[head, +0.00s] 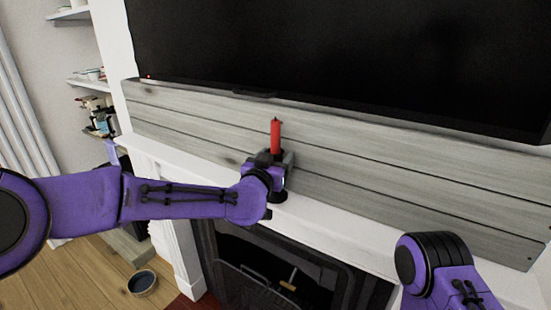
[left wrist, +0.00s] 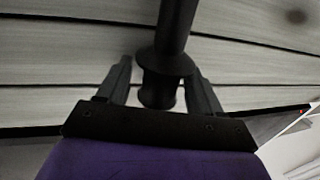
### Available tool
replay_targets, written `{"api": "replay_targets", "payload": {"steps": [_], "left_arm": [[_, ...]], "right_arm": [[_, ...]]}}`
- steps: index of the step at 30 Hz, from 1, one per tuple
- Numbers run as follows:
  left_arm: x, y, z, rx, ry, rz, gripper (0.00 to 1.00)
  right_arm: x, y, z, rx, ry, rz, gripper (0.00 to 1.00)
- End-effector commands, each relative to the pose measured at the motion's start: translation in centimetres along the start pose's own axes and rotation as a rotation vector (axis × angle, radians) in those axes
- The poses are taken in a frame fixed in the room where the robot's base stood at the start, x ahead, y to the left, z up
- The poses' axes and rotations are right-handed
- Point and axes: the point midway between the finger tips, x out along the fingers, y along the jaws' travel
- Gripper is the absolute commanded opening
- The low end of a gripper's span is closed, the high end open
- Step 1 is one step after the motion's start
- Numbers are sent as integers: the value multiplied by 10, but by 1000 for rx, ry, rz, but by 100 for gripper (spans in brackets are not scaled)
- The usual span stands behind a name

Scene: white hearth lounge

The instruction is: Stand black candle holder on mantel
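The black candle holder (head: 280,196) is upright at the mantel (head: 330,217), close in front of the grey plank wall, with a red candle (head: 275,137) standing in it. Its round base shows over the white ledge; I cannot tell whether it touches. My left gripper (head: 277,166) is around its upper part. In the left wrist view the fingers (left wrist: 160,75) lie on both sides of the black candle holder (left wrist: 176,22), seemingly shut at its flange. The candle is hidden there. Of my right arm only a purple part shows at the lower right; its gripper is out of view.
A large black TV (head: 340,55) hangs above the planks (head: 400,165). The fireplace (head: 270,270) opens below the mantel. Shelves with small items (head: 95,112) are at the left, and a dark bowl (head: 142,282) is on the wooden floor. The mantel right of the holder is clear.

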Motion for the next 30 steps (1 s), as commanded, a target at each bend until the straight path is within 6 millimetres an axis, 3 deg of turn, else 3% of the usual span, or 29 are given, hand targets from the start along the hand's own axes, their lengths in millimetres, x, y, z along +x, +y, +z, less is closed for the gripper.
{"api": "replay_targets", "payload": {"steps": [11, 22, 30], "left_arm": [[-5, 0, -2, 0, 0, 0, 67], [-93, 0, 0, 1, 2, 0, 67], [-120, 0, -3, -1, 0, -1, 67]], "right_arm": [[1, 0, 0, 0, 0, 0, 62], [32, -3, 13, 0, 0, 0, 62], [36, -3, 15, 0, 0, 0, 62]]}}
